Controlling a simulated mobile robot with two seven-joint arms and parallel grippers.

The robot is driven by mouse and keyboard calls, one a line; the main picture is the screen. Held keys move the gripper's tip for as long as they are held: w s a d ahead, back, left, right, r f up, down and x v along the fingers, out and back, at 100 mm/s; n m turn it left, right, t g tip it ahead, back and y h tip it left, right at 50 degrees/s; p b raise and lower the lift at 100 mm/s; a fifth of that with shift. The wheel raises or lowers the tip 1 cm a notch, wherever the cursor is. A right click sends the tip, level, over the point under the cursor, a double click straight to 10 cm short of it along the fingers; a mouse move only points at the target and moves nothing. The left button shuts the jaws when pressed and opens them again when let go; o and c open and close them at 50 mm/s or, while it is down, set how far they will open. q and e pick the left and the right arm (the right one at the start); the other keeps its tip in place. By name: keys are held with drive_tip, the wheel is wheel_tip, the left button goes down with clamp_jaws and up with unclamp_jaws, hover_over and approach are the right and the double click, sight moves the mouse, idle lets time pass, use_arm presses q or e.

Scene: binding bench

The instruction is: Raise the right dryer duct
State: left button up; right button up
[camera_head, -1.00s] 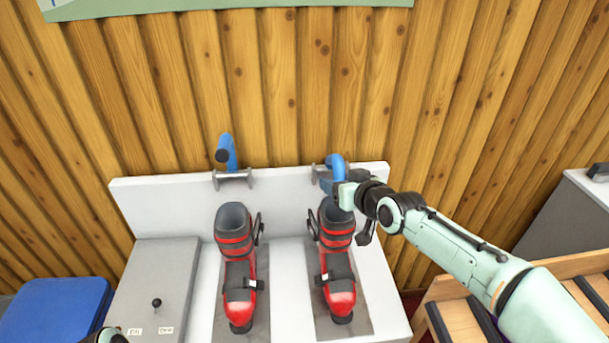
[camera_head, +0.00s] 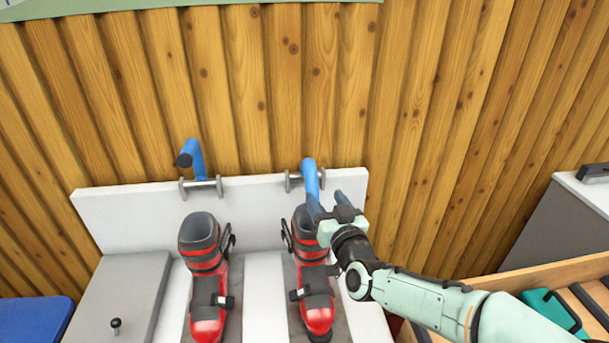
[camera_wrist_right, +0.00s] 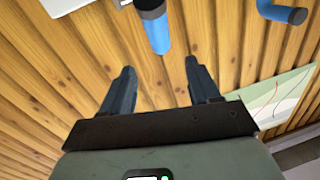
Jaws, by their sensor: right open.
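The right dryer duct (camera_head: 311,180) is a blue pipe on a grey bracket at the top of the white back panel. In the head view its lower part runs down behind my gripper, so its end is hidden. My right gripper (camera_head: 328,203) is open beside and in front of it, above the right boot. In the right wrist view the duct (camera_wrist_right: 160,32), with its dark end, lies just beyond my open fingers (camera_wrist_right: 159,68), roughly between them. I cannot tell whether they touch. The left duct (camera_head: 192,158) tilts up and outward. My left gripper is not in view.
Two red and grey boots stand on the white dryer (camera_head: 264,300), the left boot (camera_head: 203,262) and the right boot (camera_head: 313,292). A wooden plank wall (camera_head: 330,90) rises close behind.

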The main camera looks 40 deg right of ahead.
sight(313, 178)
drive_tip(key=p+x, duration=0.1)
drive_tip(key=x, duration=1)
drive_tip(key=shift+a+f+p, duration=0.1)
drive_tip(key=shift+p, duration=0.2)
clamp_jaws()
